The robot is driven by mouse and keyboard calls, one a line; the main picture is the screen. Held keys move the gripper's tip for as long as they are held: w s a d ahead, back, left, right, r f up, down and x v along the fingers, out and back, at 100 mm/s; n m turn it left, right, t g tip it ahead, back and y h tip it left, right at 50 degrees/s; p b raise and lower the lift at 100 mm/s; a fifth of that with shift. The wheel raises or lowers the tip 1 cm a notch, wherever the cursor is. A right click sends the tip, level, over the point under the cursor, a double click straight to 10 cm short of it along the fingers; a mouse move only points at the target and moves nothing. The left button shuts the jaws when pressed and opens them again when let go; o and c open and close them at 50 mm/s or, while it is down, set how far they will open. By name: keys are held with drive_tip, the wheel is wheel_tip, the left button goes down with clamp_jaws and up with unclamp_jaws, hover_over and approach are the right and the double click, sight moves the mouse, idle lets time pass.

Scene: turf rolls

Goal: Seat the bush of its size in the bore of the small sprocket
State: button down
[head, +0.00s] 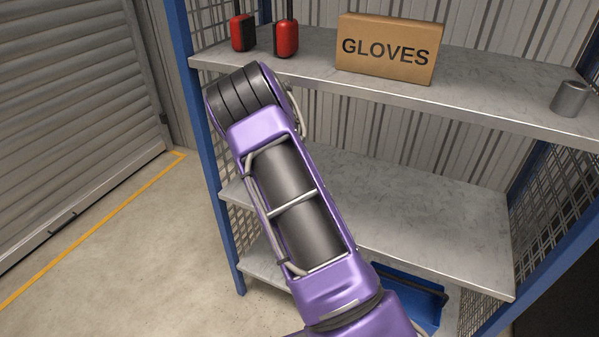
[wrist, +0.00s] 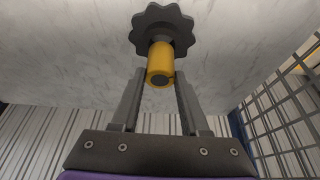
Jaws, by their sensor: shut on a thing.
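In the wrist view my gripper (wrist: 160,80) has a yellow bush (wrist: 159,60) between its fingertips and is shut on it. The bush is a short cylinder with a dark round end towards the camera. A dark, lobed sprocket (wrist: 165,14) is just beyond the bush, against the grey shelf surface. The bush overlaps the sprocket's lower part in the picture and covers its middle. I cannot tell whether the bush is in the bore, touching or apart. In the head view my purple arm hides this area, and the gripper does not show there.
A blue-framed rack has grey shelves (head: 440,215). Its upper shelf bears a GLOVES box (head: 388,50), two red-and-black items (head: 285,38) and a grey cylinder (head: 569,99). A blue tray (head: 418,290) is low down. Wire mesh (wrist: 290,100) closes the side. Visible middle shelf space is clear.

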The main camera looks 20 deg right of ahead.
drive_tip(key=shift+f+b, duration=1.6)
drive_tip(key=shift+f, duration=0.65)
drive_tip(key=shift+c, duration=1.6)
unclamp_jaws()
drive_tip(key=p+v, duration=0.2)
drive_tip(key=v, duration=1.5)
drive_tip(key=shift+r, duration=0.25)
drive_tip(key=shift+a, duration=0.1)
